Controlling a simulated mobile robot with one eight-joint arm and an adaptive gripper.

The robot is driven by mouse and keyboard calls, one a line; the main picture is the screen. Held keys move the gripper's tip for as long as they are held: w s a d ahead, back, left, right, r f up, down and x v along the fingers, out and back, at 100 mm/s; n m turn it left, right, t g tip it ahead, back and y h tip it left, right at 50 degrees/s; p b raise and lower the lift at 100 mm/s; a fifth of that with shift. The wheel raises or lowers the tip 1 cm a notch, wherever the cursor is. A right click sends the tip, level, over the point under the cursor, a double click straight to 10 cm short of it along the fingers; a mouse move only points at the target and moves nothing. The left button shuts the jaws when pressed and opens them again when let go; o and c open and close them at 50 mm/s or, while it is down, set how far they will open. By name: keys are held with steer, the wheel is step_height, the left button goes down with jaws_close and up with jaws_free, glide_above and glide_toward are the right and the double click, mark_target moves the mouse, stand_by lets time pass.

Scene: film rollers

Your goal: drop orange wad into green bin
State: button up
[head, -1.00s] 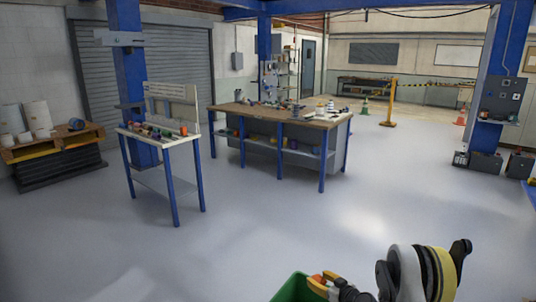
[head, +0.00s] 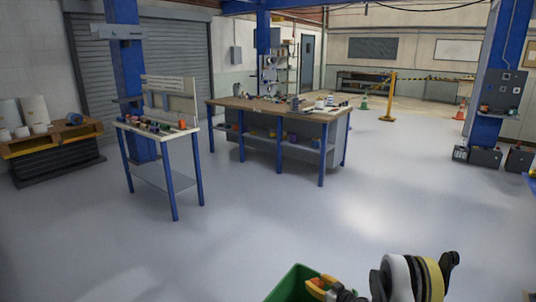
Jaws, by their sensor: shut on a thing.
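The green bin (head: 287,282) shows at the bottom edge, and its lower part is cut off by the frame. My gripper (head: 319,287) is at the bin's right side in the picture, seeming to overlap its opening. It is shut on a small orange wad (head: 315,292), of which only a little shows between the yellow-orange fingers. I cannot tell how high the wad is above the bin.
A narrow workbench (head: 160,134) with small coloured items stands at the left, and a large wooden-topped bench (head: 262,112) behind it. A pallet stack (head: 55,140) is at far left. The grey floor (head: 260,215) between is clear.

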steer(key=o, duration=0.9)
